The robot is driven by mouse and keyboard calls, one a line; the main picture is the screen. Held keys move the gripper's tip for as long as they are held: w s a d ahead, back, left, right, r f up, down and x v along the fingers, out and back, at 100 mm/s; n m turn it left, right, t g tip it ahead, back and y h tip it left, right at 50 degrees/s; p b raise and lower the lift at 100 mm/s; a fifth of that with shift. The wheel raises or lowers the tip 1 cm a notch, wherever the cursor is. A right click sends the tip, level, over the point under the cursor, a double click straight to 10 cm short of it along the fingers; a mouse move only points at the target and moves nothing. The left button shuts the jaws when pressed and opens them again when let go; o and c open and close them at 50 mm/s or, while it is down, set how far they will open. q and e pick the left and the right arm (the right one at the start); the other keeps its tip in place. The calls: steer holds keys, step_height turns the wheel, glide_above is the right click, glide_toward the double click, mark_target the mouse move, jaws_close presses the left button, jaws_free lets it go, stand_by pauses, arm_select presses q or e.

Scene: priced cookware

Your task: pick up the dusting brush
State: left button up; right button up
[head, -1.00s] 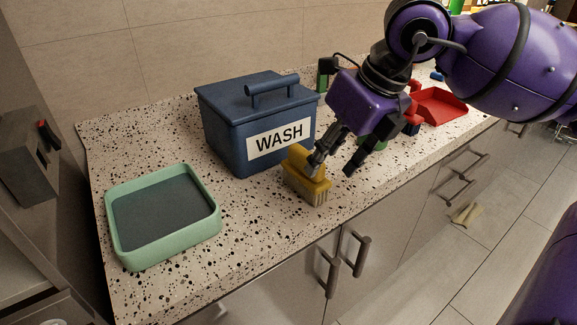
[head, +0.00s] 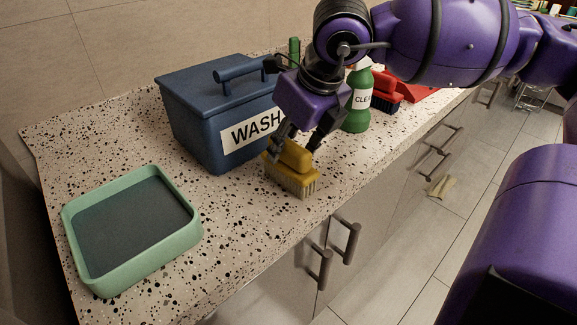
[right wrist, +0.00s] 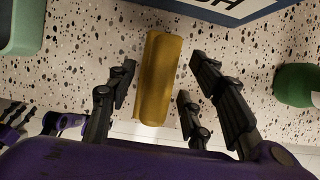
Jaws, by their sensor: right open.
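A yellow brush (head: 291,178) with pale bristles stands bristles down on the speckled counter, in front of the blue WASH bin. Its long yellow back (right wrist: 158,80) shows from above in the right wrist view. My right gripper (head: 293,146) is open above the brush, with its fingers on either side of the handle. In the right wrist view the open fingers (right wrist: 158,85) have the brush between them, with gaps on both sides. A second brush, red with dark bristles (head: 386,95), stands farther right on the counter.
The blue WASH bin (head: 195,120) stands close behind the yellow brush. A green tray (head: 150,262) lies to the left on the counter (head: 225,215). A green bottle (head: 356,118) and a red dustpan (head: 418,93) are to the right. The counter's front edge is near.

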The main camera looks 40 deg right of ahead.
steer(key=shift+f, duration=0.25)
stand_by(0.5)
steer(key=shift+c, duration=0.4)
jaws_close()
